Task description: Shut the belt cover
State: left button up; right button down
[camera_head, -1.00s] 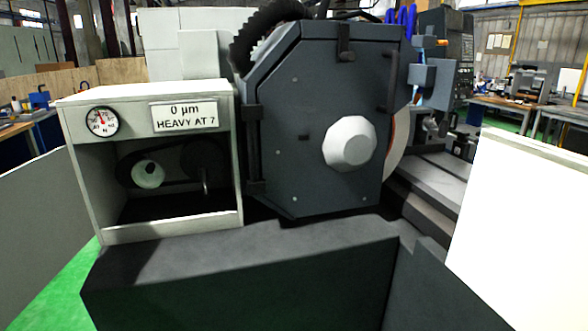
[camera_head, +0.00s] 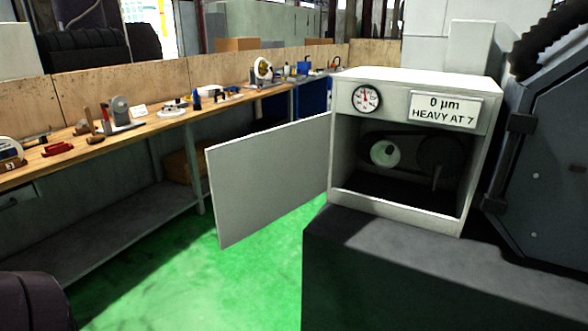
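The belt cover (camera_head: 268,178) is a flat pale grey panel. It stands swung open to the left of the white belt housing (camera_head: 398,206), joined at the housing's left front edge. The housing is open at the front, and a dark belt with a light round pulley (camera_head: 385,153) shows inside. A dial and a sign reading "0 µm HEAVY AT 7" (camera_head: 449,110) are on the housing above the opening. Neither of my grippers is in view. A dark rounded shape shows at the bottom left corner; I cannot tell what it is.
A long wooden workbench (camera_head: 60,160) with several tools runs along the left and back. The dark machine base (camera_head: 400,275) carries the housing, with the dark grey wheel guard (camera_head: 550,170) at the right. Green floor (camera_head: 215,285) is clear between the bench and the cover.

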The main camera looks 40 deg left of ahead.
aim_at(256, 179)
jog(key=j, duration=0.5)
jog(key=k+j+z, duration=0.1)
jog(key=j, duration=0.35)
jog(key=k+j, duration=0.15)
jog(key=j, duration=0.35)
jog(key=k+j+z, duration=0.15)
jog(key=j, duration=0.8)
jog(key=k+j+z, duration=0.1)
jog(key=j, duration=0.4)
jog(key=k+j, duration=0.2)
jog(key=j, duration=0.25)
jog(key=k+j+z, duration=0.1)
jog(key=j, duration=0.35)
